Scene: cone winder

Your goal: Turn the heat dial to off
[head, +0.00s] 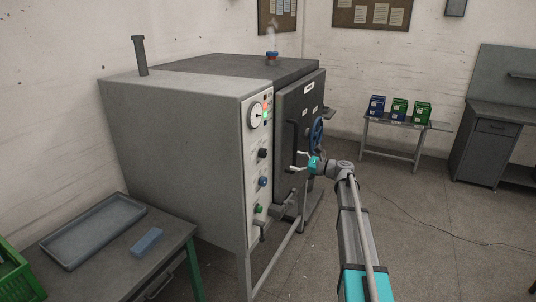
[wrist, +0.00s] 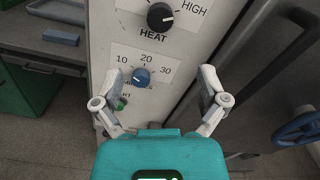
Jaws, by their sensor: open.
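The heat dial is a black knob (wrist: 160,16) at the top of the wrist view, above the word HEAT. Its white mark points right, on the side of the HIGH label; the scale's other labels are out of frame. In the head view the dial (head: 262,153) sits on the white control panel below the gauge. My gripper (wrist: 160,80) is open and empty, its fingers spread in front of the panel and below the heat dial in the picture. In the head view my gripper (head: 301,161) is right of the panel, apart from the dial.
A blue minutes dial (wrist: 141,76) and a green button (wrist: 122,103) sit below the heat dial. The dark door (head: 290,125) with its blue handwheel (head: 317,131) stands right of the panel. A table (head: 178,232) with a tray (head: 93,232) is at left.

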